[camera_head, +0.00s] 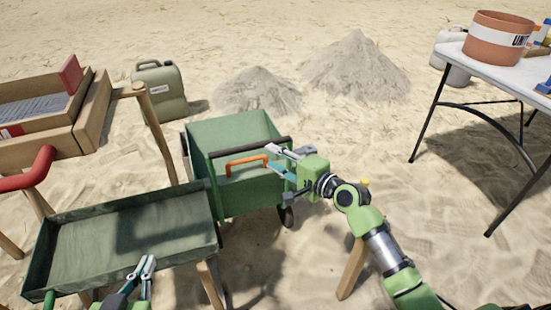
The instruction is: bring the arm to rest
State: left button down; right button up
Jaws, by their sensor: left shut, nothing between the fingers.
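My left gripper (147,262) is low in the head view, over the near right part of the green metal tray (100,238). Its fingers are together and nothing shows between them. My right arm comes in from the lower right. The right gripper (271,157) is at the right end of the orange handle (245,159) on the green cart (232,130). Its grey and teal fingers are spread apart. I cannot tell whether they touch the handle.
A wooden sieve frame (92,110) with a red handle (28,172) stands left. A green jerrycan (160,90) and sand piles (355,65) are behind. A white table (510,75) with a terracotta pot (497,38) stands right. Open sand lies between cart and table.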

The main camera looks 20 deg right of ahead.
dwell(0.3)
